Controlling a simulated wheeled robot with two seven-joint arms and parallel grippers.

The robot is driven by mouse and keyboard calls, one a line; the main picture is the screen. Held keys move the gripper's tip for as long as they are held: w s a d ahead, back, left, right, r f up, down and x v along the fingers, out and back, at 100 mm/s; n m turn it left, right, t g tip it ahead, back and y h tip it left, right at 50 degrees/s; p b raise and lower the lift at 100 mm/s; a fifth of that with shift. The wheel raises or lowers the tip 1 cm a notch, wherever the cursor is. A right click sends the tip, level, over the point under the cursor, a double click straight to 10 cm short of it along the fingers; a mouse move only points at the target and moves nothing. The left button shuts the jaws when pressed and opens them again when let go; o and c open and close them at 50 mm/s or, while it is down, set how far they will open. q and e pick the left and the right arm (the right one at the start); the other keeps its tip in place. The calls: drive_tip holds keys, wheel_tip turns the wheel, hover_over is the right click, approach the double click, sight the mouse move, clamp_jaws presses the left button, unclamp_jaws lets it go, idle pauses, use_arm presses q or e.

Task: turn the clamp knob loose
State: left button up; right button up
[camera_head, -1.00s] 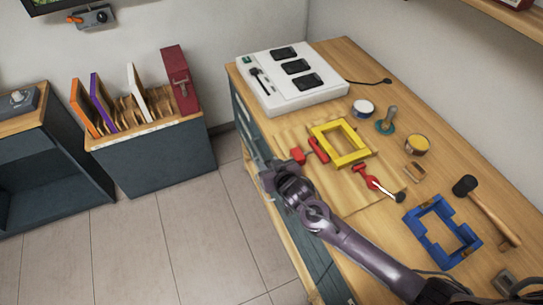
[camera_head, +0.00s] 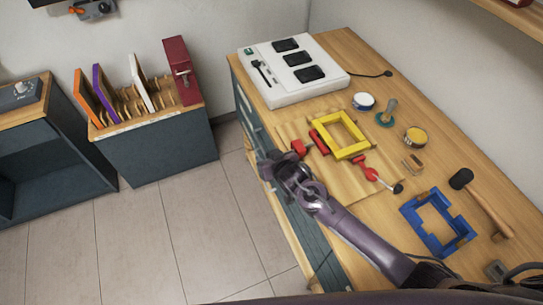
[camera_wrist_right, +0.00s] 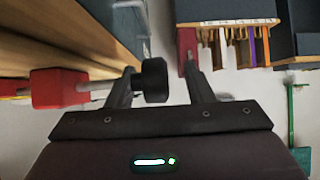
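A red clamp (camera_head: 299,147) sits at the table's left edge, beside the yellow frame (camera_head: 341,134). In the right wrist view its red block (camera_wrist_right: 58,89) carries a metal screw with a black knob (camera_wrist_right: 153,80) at its end. My right gripper (camera_head: 268,165) is at the table edge beside this clamp. In the wrist view the gripper (camera_wrist_right: 162,88) is open, with the knob between its fingers, close to the left finger; I cannot tell whether they touch. The knob is not clear in the head view. A second red clamp (camera_head: 370,174) lies at the frame's near side. My left gripper is not in view.
A white device (camera_head: 292,88) stands at the back of the table. A blue frame (camera_head: 424,233), a mallet (camera_head: 484,205), a tin (camera_head: 415,136) and a tape roll (camera_head: 364,101) lie to the right. A rack cabinet (camera_head: 155,153) stands left across clear floor.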

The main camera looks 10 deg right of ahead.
drive_tip(key=shift+a, duration=0.1)
drive_tip(key=shift+s+d+r, duration=0.15)
drive_tip(key=shift+s+d, duration=0.1)
drive_tip(key=shift+s, duration=0.15)
drive_tip(key=b+v, duration=0.1)
drive_tip(key=v, duration=0.6)
drive_tip(key=shift+w, duration=0.1)
drive_tip(key=shift+a, duration=0.1)
